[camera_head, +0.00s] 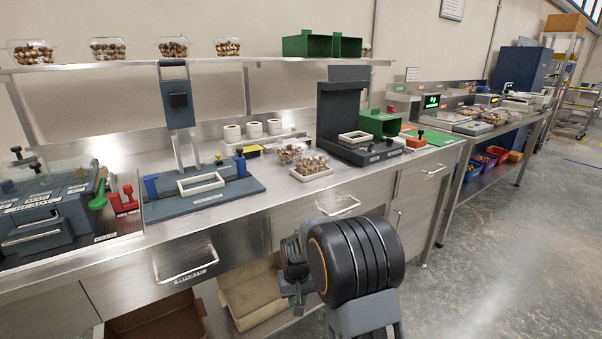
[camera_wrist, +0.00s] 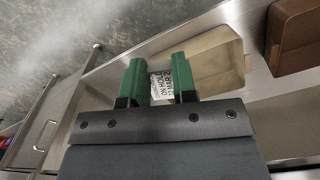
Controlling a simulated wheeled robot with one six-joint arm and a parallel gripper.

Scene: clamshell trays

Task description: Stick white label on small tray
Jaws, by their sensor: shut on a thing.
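My gripper (camera_wrist: 159,68) has green fingers shut on a white label (camera_wrist: 160,88) with black print, which reads in part "ON HOLD" and seems upside down. In the head view my gripper (camera_head: 299,303) hangs low in front of the counter, partly behind my arm; the label cannot be made out there. A smaller clear tray of brown nuts (camera_head: 289,153) stands on the counter, behind a larger nut-filled tray (camera_head: 311,170). Both are apart from my gripper. Several clear clamshell trays stand on the shelf, one of them at the left (camera_head: 30,52). Which one is the small tray is not clear.
A blue-grey press with a white frame (camera_head: 201,183) and a dark station (camera_head: 341,110) stand on the steel counter. Below, a beige open bin (camera_head: 253,297) and a brown box (camera_wrist: 302,38) lie near my gripper. Open floor (camera_head: 500,250) lies at the right.

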